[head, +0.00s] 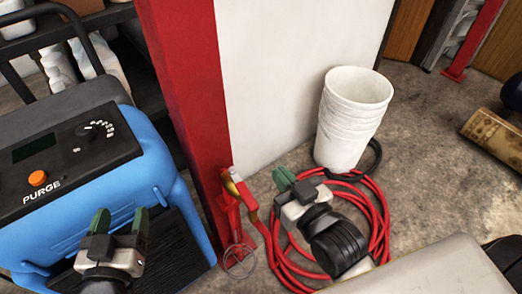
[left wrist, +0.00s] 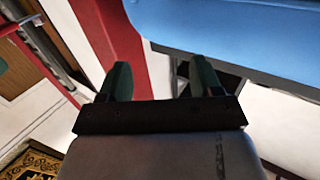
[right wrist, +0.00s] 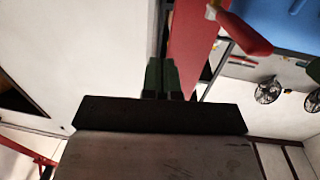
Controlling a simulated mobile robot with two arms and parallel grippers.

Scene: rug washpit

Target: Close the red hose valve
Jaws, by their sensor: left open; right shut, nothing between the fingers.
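The red hose valve (head: 244,194), with a brass-coloured body and a red lever, is at the foot of the red post in the head view. In the right wrist view its red part (right wrist: 242,32) shows at the top, right of the fingers. My right gripper (head: 292,184) is shut and empty, a little to the right of the valve and apart from it. Its fingertips (right wrist: 161,72) are together in the right wrist view. My left gripper (head: 119,222) is open and empty in front of the blue machine; its fingers (left wrist: 161,80) are spread in the left wrist view.
A red post (head: 185,90) rises behind the valve. A blue purge machine (head: 150,170) stands left. A red hose (head: 383,225) lies coiled on the floor, partly hidden by my right arm. Stacked white buckets (head: 345,125) stand beyond it. The floor at right is partly clear.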

